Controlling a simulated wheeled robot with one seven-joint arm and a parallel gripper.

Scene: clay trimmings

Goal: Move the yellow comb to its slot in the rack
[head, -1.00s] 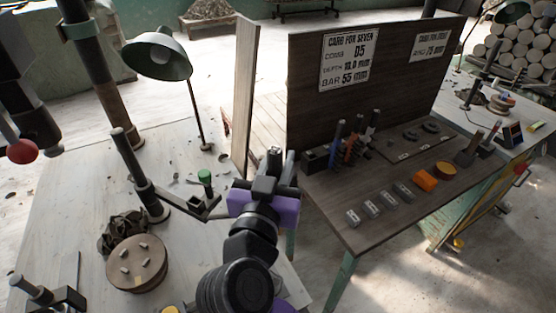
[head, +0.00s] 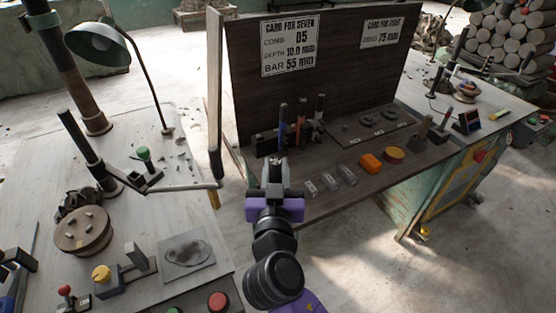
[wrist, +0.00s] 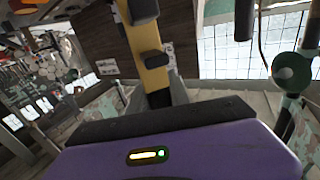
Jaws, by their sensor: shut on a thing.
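In the wrist view the yellow comb (wrist: 150,78) is a flat yellow bar with dark blocks on it, held between my gripper's grey fingers (wrist: 162,92). In the head view my gripper (head: 275,170) is seen from behind, at the front left edge of the dark bench, and its own body hides the comb. The rack (head: 265,145) is a dark block on that bench, just beyond my gripper. Blue (head: 283,122), orange-red (head: 300,130) and black (head: 319,110) upright pieces stand at it. Its free slot cannot be made out.
The dark bench (head: 355,190) also bears grey blocks (head: 328,181), an orange block (head: 371,161) and a round wooden piece (head: 393,154). A tall board (head: 330,85) with cards stands behind the rack. A pale table (head: 140,215) with a lamp (head: 97,45) is at left.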

